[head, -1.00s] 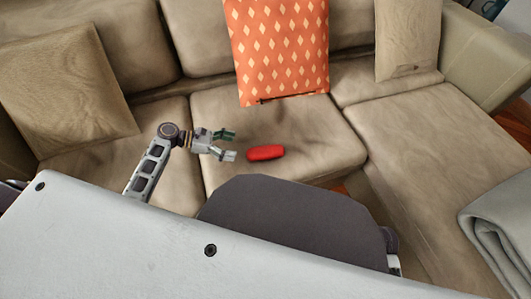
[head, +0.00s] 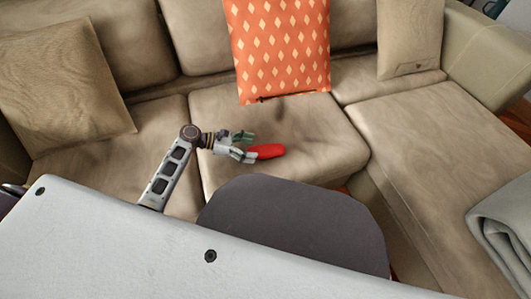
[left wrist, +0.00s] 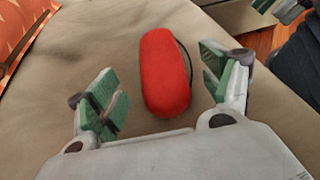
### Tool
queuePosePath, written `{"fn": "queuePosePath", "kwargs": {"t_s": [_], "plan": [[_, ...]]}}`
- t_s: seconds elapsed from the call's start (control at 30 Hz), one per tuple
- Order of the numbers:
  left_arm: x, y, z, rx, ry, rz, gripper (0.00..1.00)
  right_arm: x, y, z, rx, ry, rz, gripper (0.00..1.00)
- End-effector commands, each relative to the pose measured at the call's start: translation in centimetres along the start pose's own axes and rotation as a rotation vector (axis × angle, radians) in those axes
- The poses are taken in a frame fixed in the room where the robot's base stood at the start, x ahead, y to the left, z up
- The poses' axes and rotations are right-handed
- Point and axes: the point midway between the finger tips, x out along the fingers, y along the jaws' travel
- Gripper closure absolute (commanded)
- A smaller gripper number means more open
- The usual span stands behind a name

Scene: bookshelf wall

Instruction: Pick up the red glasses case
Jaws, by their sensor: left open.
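The red glasses case (head: 268,151) lies on the middle seat cushion of the beige sofa. It also shows in the left wrist view (left wrist: 165,72), lengthwise ahead of the jaws. My left gripper (head: 248,146) is open at the left end of the case. In the left wrist view, the green-padded fingers of my left gripper (left wrist: 166,90) stand apart on either side of the near part of the case, with space on both sides. In the head view the gripper hides the left end of the case. My right gripper is not clearly seen.
An orange patterned pillow (head: 279,50) leans on the backrest behind the case. Beige pillows stand at the left (head: 64,85) and right (head: 409,38). A folded grey blanket (head: 503,222) lies at the lower right. The seat (head: 320,135) right of the case is clear.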

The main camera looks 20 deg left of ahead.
Motion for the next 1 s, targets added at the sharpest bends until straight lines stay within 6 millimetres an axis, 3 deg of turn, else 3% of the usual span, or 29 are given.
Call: {"fn": "queuePosePath", "kwargs": {"t_s": [0.47, 1.0], "plan": [[0.4, 0.0, 0.0, 0.001, 0.0, 0.0, 0.2, 0.2, 0.0, 0.1, 0.001, 0.004, -0.001, 0.11], [5.1, 0.0, 0.0, 0.001, -0.001, 0.0, 0.2, 2.0, 0.2, 0.8, 0.001, 0.034, -0.025, 0.11]]}}
